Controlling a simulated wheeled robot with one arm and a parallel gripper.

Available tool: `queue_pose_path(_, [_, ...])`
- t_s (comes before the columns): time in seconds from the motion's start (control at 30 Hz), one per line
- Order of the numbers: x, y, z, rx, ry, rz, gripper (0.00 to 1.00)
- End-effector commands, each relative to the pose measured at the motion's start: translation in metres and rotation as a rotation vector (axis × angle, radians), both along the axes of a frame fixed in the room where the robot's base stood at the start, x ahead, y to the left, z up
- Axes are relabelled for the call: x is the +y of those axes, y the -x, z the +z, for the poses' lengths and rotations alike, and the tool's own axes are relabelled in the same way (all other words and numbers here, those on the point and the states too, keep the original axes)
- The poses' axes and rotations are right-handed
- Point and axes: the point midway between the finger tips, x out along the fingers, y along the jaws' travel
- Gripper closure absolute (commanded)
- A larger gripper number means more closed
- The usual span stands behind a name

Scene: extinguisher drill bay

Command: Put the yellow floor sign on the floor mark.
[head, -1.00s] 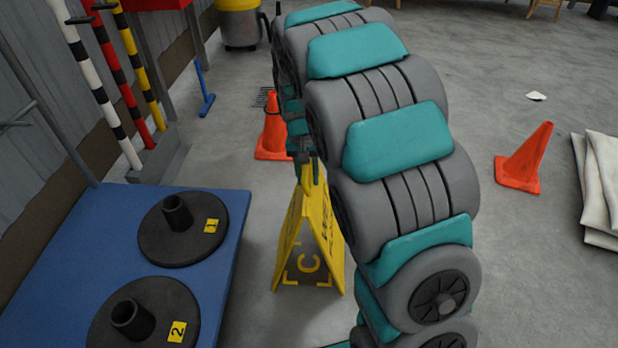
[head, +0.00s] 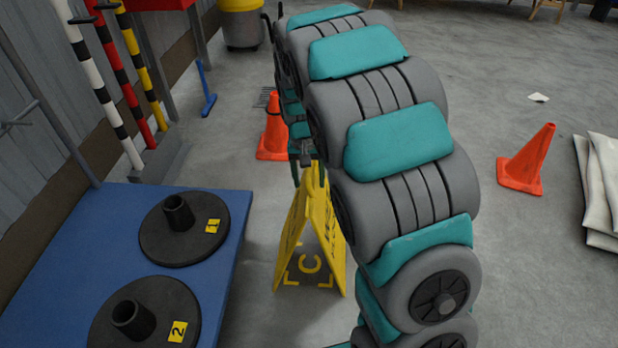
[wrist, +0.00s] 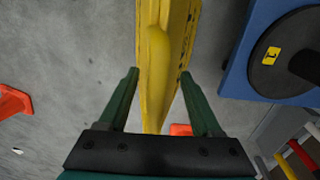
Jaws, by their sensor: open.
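The yellow floor sign (head: 325,240) stands upright as an A-frame on the floor in the head view. The floor mark (head: 308,264), a yellow C with corner brackets, shows between the sign's two spread panels, so the sign straddles it. How well the sign is centred on it is hard to tell. My gripper (wrist: 160,74) is open in the wrist view, with one green finger on each side of the sign's top (wrist: 158,60). A gap shows beside the left finger; the right finger is close to the sign, and contact is unclear. My arm hides part of the floor to the right.
A blue platform (head: 225,255) with black round bases (head: 195,238) stands close on the left. An orange cone (head: 273,135) stands behind the sign, and another cone (head: 527,160) stands to the right. White sheets (head: 603,190) lie at the right edge. Floor between is clear.

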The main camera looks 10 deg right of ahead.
Motion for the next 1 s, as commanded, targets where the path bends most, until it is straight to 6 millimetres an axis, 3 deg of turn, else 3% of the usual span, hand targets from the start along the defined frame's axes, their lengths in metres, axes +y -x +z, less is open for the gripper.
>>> queue_pose_path(0.23, [0.000, -0.001, 0.014, -0.003, 0.000, 0.000, 0.34])
queue_pose_path(0.7, [0.006, -0.003, 0.103, -0.003, 0.001, -0.001, 0.34])
queue_pose_path(1.0, [0.006, 0.003, 0.129, -0.001, 0.000, 0.002, 0.34])
